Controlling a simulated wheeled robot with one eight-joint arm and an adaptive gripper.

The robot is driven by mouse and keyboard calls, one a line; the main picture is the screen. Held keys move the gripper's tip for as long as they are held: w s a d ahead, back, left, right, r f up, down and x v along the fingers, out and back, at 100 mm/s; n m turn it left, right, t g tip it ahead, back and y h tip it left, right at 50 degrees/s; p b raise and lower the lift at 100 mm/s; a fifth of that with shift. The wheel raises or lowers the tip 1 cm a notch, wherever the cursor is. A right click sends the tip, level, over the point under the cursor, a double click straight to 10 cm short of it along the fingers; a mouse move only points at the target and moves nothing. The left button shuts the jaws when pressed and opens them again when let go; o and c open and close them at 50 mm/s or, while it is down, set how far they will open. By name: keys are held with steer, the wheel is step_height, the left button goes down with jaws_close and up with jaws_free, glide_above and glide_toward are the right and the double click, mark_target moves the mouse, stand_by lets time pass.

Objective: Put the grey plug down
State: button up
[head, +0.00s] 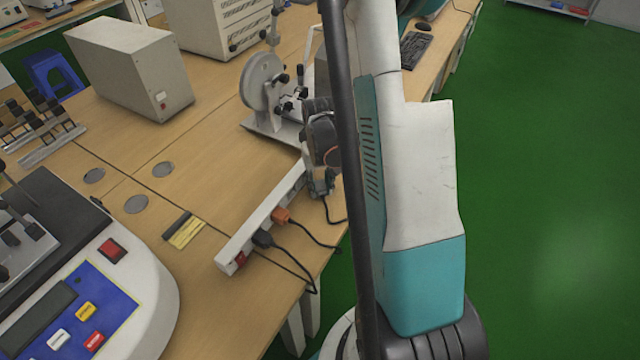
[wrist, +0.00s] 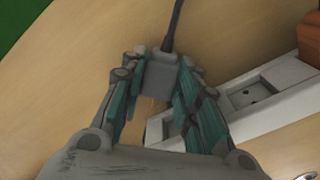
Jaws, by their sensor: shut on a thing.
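The grey plug (wrist: 161,73) is between the fingertips of my gripper (wrist: 157,85) in the wrist view, with its dark cord running up and away. My gripper is shut on it, above the wooden table beside the white power strip. In the head view my gripper (head: 320,180) is at the far end of the power strip (head: 245,233), partly hidden by my arm, and the plug cannot be made out clearly. In the wrist view the strip (wrist: 225,125) shows an empty socket, partly behind my right finger. I cannot tell whether the plug touches the table.
An orange plug (head: 282,216) and a black plug (head: 263,239) sit in the strip, their cords hanging over the table edge. A round-disc device (head: 262,85) stands behind. A beige box (head: 130,65) and a blue-panelled machine (head: 90,290) stand left. The table (head: 205,130) between them has bare room.

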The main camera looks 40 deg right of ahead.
mark_target(320, 186)
steer(key=o, duration=1.1)
steer(key=shift+f, duration=0.1)
steer(key=shift+o, duration=0.2)
step_height(320, 186, up, 13)
steer(key=p, duration=0.5)
steer(key=shift+f+p, duration=0.15)
steer(key=shift+p, duration=0.2)
